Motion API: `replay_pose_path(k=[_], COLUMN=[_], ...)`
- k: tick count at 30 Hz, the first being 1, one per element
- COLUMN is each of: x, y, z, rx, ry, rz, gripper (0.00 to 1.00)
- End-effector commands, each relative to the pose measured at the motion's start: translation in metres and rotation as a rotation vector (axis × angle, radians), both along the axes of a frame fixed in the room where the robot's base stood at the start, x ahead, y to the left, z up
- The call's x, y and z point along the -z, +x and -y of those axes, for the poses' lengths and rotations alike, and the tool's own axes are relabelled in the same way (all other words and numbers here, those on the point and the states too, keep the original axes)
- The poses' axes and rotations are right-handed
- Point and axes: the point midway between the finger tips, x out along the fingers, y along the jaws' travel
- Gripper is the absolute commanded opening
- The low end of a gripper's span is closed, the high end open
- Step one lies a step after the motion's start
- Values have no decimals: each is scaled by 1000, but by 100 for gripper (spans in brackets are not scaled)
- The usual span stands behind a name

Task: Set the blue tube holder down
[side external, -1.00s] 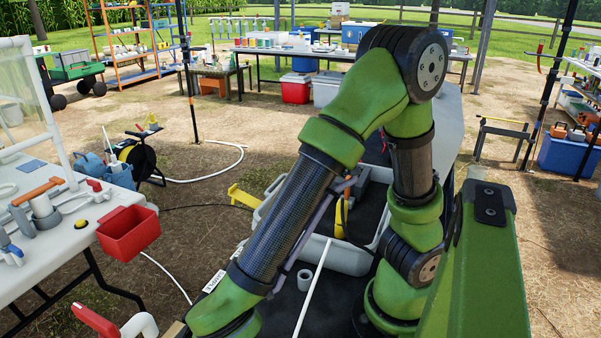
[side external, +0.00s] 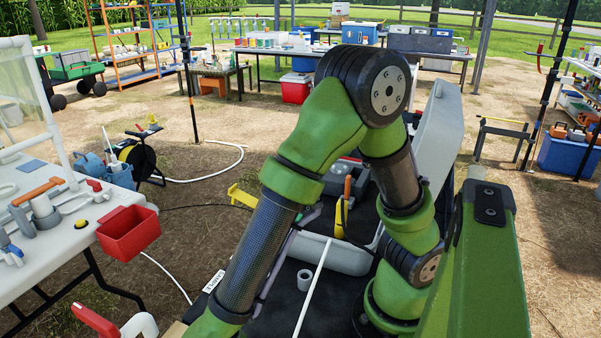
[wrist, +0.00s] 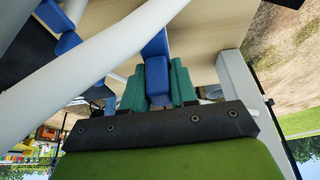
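The blue tube holder (wrist: 154,50) shows in the wrist view between the teal fingers of my gripper (wrist: 158,82). The fingers lie close along both of its sides and appear shut on it. It is in front of a pale wooden surface (wrist: 212,25); I cannot tell whether it touches that surface. In the side external view my gripper and the holder are out of frame, past the bottom edge below my forearm.
A thick white pipe (wrist: 95,58) crosses the wrist view diagonally near the holder. More blue parts (wrist: 68,42) lie beyond it at left. In the side view, a red bin (side external: 129,232) hangs at the left table's edge, and a red-handled white pipe fitting (side external: 140,325) is at the bottom.

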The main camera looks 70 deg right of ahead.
Motion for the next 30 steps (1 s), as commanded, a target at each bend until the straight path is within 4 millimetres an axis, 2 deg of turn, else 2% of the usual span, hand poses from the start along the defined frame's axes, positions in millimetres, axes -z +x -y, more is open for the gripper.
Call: replay_pose_path(k=[1,3,10,13,24,28,30], x=[0,0,-1,-9,-79,-95,-101], y=[0,0,0,1,1,3,9], z=[0,0,0,0,0,4,14], rx=[0,0,1,3,3,4,8], ry=[0,0,1,2,6,3,2], rz=[0,0,1,3,3,3,3], gripper=[8,0,0,0,0,0,0])
